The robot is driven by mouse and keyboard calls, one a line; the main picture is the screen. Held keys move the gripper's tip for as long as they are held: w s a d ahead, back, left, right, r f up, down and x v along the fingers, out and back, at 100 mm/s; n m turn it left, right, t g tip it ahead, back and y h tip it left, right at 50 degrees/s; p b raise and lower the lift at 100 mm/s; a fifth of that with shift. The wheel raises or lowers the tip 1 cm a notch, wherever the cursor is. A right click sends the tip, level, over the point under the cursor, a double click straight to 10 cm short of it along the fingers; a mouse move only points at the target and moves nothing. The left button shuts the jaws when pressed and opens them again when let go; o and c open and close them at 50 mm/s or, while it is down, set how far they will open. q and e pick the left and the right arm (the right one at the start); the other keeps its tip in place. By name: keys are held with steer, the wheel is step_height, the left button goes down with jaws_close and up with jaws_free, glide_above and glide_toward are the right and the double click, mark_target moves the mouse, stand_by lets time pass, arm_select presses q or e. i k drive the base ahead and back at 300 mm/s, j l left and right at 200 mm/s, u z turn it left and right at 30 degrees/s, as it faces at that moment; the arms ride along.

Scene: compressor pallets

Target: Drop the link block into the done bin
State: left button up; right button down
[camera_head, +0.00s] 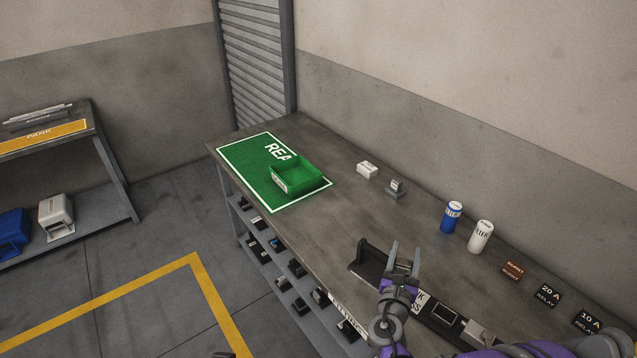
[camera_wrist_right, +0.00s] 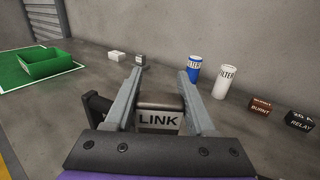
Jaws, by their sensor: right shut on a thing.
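My right gripper (camera_head: 405,249) is over the near part of the long workbench and shut on the link block. In the right wrist view, the link block (camera_wrist_right: 158,118) sits between the two fingers (camera_wrist_right: 163,77), with a white face reading "LINK" and a dark grey top. In the head view the block is mostly hidden by the gripper. A green open-topped bin (camera_head: 283,185), which I take as the done bin, stands on a green mat (camera_head: 245,164) at the bench's far left. It looks empty, and its small front label is unreadable. My left gripper is not in view.
A white block (camera_head: 367,170), a small grey block (camera_head: 396,189), a blue filter can (camera_head: 451,217) and a white filter can (camera_head: 481,236) stand along the wall side. Burnt and relay blocks (camera_head: 548,294) lie to the right. A black fixture (camera_head: 368,261) is beside the gripper.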

mark_target(296, 179)
steer(key=i+j, duration=0.9)
steer(key=j, duration=0.15)
steer(key=i+j, duration=0.9)
steer(key=j, duration=0.15)
